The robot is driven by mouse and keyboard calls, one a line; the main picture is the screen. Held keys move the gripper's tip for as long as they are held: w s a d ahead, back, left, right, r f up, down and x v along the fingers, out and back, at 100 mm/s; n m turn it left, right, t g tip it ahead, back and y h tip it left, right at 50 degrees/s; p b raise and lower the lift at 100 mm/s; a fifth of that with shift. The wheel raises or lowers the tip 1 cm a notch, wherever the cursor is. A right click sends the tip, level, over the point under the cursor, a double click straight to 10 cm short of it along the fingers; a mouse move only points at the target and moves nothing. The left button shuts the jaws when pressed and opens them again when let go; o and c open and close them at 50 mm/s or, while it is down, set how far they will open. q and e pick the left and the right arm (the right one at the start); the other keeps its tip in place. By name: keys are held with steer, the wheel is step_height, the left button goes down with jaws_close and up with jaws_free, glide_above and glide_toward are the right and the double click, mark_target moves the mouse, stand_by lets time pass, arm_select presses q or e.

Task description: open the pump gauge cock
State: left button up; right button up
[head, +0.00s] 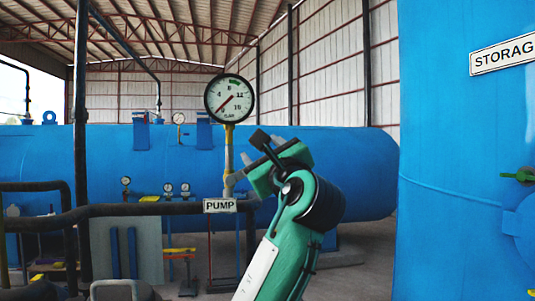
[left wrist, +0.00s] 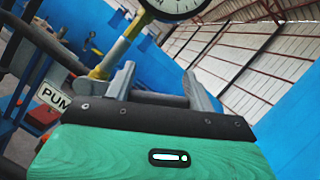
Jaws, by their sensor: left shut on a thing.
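The pump gauge (head: 230,98) is a round white dial on a pipe above the PUMP sign (head: 220,206). Its red needle points to the lower left, near the low end. Below the dial the pipe carries a fitting with yellow and grey parts (head: 230,181), where the cock sits. My left gripper (head: 243,170) is at this fitting, to the right of the pipe, and is shut on the cock. In the left wrist view the fingers (left wrist: 158,75) stand beside the pipe and its yellow collar (left wrist: 98,73). The cock's handle is mostly hidden. My right gripper is out of view.
A black pipe (head: 150,209) runs across below the gauge. A large blue horizontal vessel (head: 330,170) lies behind. A blue storage tank (head: 465,190) stands close on the right, with a green-handled valve (head: 520,175). Smaller gauges stand to the left.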

arm_select(q)
steer(key=shift+a+r+n+y, duration=0.2)
steer(key=shift+r+n+y, duration=0.1)
steer(key=shift+n, duration=0.3)
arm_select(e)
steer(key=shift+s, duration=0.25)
arm_select(q)
steer(key=shift+s, duration=0.1)
steer(key=o, duration=1.1)
steer(key=shift+f, duration=0.1)
steer(key=b+v, duration=0.1)
steer(key=v, duration=0.8)
steer(key=b+v, duration=0.1)
steer(key=v, duration=0.3)
steer(key=shift+s+d+b, duration=0.15)
steer(key=shift+s+b, duration=0.2)
steer(key=shift+s, duration=0.05)
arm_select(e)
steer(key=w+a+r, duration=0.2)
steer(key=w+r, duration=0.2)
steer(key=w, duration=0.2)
arm_select(q)
steer(key=shift+c, duration=0.3)
